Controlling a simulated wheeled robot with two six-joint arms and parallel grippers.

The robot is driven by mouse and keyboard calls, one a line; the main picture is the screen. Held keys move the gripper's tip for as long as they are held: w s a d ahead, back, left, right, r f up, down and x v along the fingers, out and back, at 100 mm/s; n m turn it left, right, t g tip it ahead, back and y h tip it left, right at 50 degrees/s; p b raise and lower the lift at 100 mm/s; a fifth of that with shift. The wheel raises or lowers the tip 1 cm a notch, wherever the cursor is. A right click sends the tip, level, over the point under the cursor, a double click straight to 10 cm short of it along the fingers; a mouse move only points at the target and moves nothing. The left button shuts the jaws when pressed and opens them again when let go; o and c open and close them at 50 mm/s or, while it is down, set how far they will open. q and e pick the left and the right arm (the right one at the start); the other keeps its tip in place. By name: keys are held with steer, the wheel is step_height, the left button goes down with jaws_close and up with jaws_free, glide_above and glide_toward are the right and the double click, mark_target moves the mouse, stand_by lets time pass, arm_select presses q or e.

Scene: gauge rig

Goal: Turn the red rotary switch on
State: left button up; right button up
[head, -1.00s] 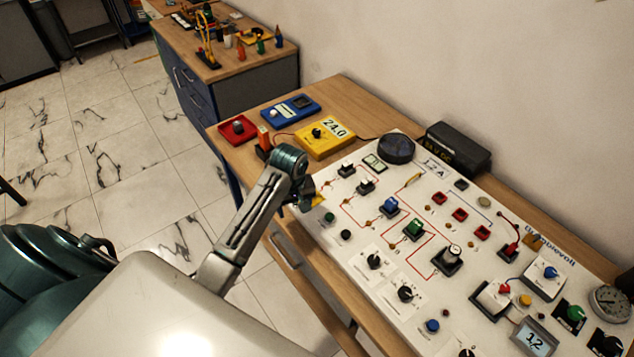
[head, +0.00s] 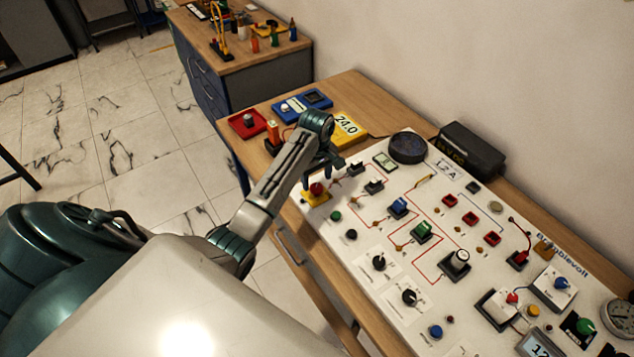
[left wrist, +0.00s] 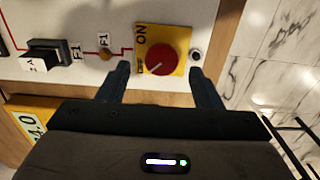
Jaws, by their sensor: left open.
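The red rotary switch (head: 317,189) sits on a yellow plate (head: 308,200) at the near left corner of the white panel. In the left wrist view the red knob (left wrist: 163,58) is in plain sight. Its yellow plate (left wrist: 143,50) bears ON and a small second label. The knob's white mark points towards the small label, away from ON. My left gripper (head: 322,172) is above and beside the switch. In the left wrist view my left gripper (left wrist: 159,72) is open, its fingers apart on either side of the knob's line, with no contact visible. My right gripper is not in view.
The white panel (head: 375,215) carries several other switches and buttons, with black switches (head: 373,186) close to the red one. A yellow meter (head: 347,128), blue box (head: 300,106) and red box (head: 246,124) lie behind my arm. Open floor is at the left.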

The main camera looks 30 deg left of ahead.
mark_target(317, 187)
arm_select(q)
step_height(317, 187, down, 3)
steer(key=shift+s+r, duration=0.15)
steer(key=shift+r, duration=0.05)
steer(key=shift+f, duration=0.2)
steer(key=shift+c, duration=0.2)
steer(key=c, duration=0.9)
steer(key=shift+c, duration=0.2)
